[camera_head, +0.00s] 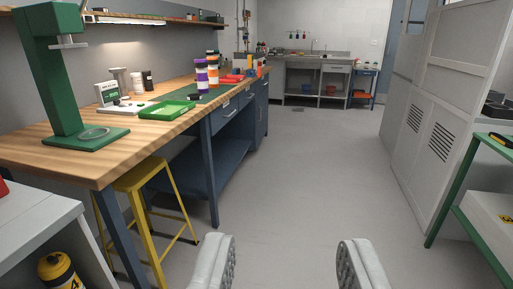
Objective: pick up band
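I cannot make out a band for certain in this view. My gripper (287,265) is at the bottom of the picture, its two pale grey fingers wide apart with only floor between them. It is open and empty, far from the benches. A wooden-topped workbench (150,140) runs along the left. On it are a green tray (167,110), purple, white and orange stacked cylinders (207,75) and small red items (233,78), too small to tell apart.
A green press-like stand (62,85) stands on the bench's near end. A yellow stool (140,182) is beneath its front edge. Grey cabinets (430,125) and a green-framed rack (462,185) line the right. A sink counter (312,68) is at the back. The middle floor (300,170) is clear.

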